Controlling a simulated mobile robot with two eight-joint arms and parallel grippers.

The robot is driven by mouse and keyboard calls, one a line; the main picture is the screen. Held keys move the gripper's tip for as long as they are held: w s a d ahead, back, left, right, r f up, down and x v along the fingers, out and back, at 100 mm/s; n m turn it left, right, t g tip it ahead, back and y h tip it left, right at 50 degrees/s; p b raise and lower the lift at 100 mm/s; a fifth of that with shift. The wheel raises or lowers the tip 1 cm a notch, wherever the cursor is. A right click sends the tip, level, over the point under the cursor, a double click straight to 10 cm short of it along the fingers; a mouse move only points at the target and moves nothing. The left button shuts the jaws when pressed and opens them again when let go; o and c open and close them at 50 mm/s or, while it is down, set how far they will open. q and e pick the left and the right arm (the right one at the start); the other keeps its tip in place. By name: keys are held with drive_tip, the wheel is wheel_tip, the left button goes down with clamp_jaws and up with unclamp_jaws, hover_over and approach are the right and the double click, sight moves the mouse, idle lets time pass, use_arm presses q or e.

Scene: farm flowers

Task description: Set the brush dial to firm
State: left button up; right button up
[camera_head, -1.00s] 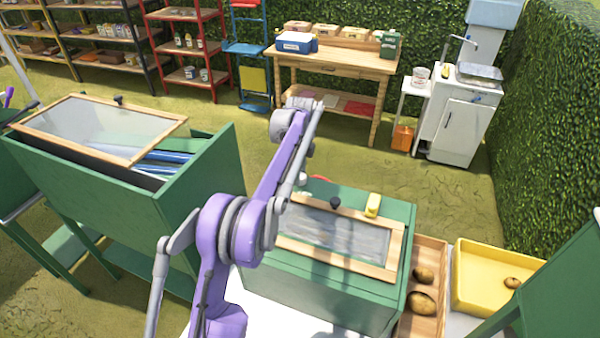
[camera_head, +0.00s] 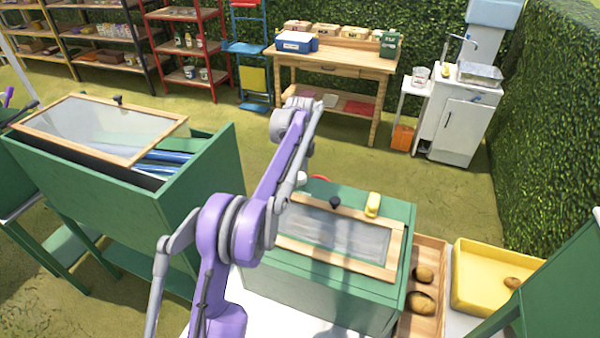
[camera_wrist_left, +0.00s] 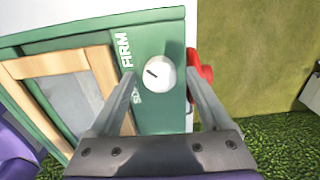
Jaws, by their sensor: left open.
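The brush dial (camera_wrist_left: 160,73) is a round white knob on the green brush box (camera_head: 310,275), which has a wood-framed window in its top. In the left wrist view, white FIRM lettering (camera_wrist_left: 124,50) lies up and left of the dial, and a second label below it is partly hidden. The dial's dark mark points left and slightly up, between the two labels. My left gripper (camera_wrist_left: 143,65) is open, with one finger on each side of the dial; contact cannot be told. My right gripper is not in view.
A red part (camera_wrist_left: 201,72) sticks out at the box edge, close to my gripper's right finger. A yellow object (camera_head: 373,204) lies on the box top. A wooden tray with potatoes (camera_head: 431,247) and a yellow bin (camera_head: 462,252) stand to the right.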

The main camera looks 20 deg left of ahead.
sight(300, 175)
use_arm(q)
wheel_tip(300, 175, up, 11)
drive_tip(key=p, duration=0.1)
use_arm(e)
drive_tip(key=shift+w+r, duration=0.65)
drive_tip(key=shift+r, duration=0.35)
use_arm(q)
drive_tip(key=shift+f, duration=0.1)
